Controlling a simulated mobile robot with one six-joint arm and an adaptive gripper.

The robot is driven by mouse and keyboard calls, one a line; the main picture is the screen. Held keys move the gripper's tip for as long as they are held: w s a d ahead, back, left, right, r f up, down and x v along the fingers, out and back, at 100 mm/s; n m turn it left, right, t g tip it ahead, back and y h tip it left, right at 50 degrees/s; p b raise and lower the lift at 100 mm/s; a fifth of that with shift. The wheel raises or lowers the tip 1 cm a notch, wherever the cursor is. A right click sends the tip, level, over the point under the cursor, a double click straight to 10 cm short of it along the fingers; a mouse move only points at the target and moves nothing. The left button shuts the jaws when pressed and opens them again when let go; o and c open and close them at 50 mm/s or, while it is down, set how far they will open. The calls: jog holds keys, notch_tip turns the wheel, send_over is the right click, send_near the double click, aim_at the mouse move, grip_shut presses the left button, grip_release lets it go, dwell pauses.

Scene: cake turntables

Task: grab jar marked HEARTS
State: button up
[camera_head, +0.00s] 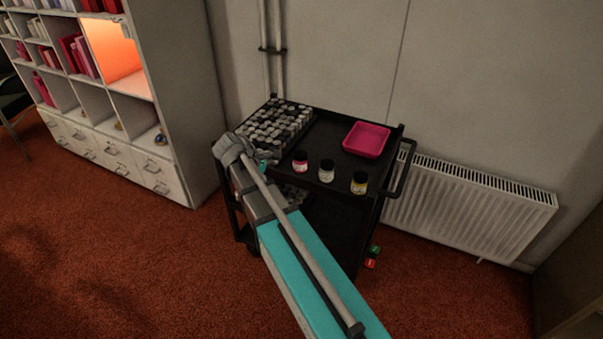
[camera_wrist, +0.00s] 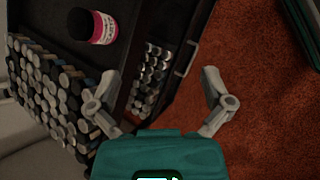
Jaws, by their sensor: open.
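Three small dark-lidded jars stand in a row on the black cart's top: a pink-red jar (camera_head: 300,162), a white jar (camera_head: 327,171) and a yellow jar (camera_head: 359,183). Their markings are too small to read, so I cannot tell which says HEARTS. The pink-red jar also shows in the wrist view (camera_wrist: 104,27), at the upper left, ahead of the left finger. My gripper (camera_wrist: 160,77) is open and empty. Its fingers are spread over the cart's edge and the carpet, apart from the jars. In the head view my arm reaches to the cart's left front, and the fingers are hard to make out.
A rack of many small capped bottles (camera_head: 278,124) fills the cart's left side. A pink tray (camera_head: 366,140) sits at the back right. A radiator (camera_head: 470,200) stands right of the cart and a white shelf unit (camera_head: 180,100) left. Open red carpet (camera_head: 120,260) lies in front.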

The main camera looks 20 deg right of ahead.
aim_at(294, 156)
jog(key=w+d+n+h+b, duration=0.1)
jog(key=w+n+h+b, duration=0.4)
jog(key=w, duration=0.5)
jog(key=shift+w+d+f+n+t+h+b, duration=0.35)
jog(key=shift+n+b, duration=0.35)
jog(key=shift+n, duration=0.5)
jog(key=shift+s, duration=0.1)
jog(key=shift+s+b+x, duration=0.15)
jog(key=shift+b+x, duration=0.7)
jog(key=shift+x, duration=1.35)
jog(key=shift+s+b+x, duration=0.1)
jog(key=shift+b+x, duration=0.7)
jog(key=shift+x, duration=1.4)
jog(key=shift+w+f, duration=0.15)
jog(key=shift+b+x, duration=1)
jog(key=shift+x, duration=1.45)
jog(key=shift+c, duration=0.3)
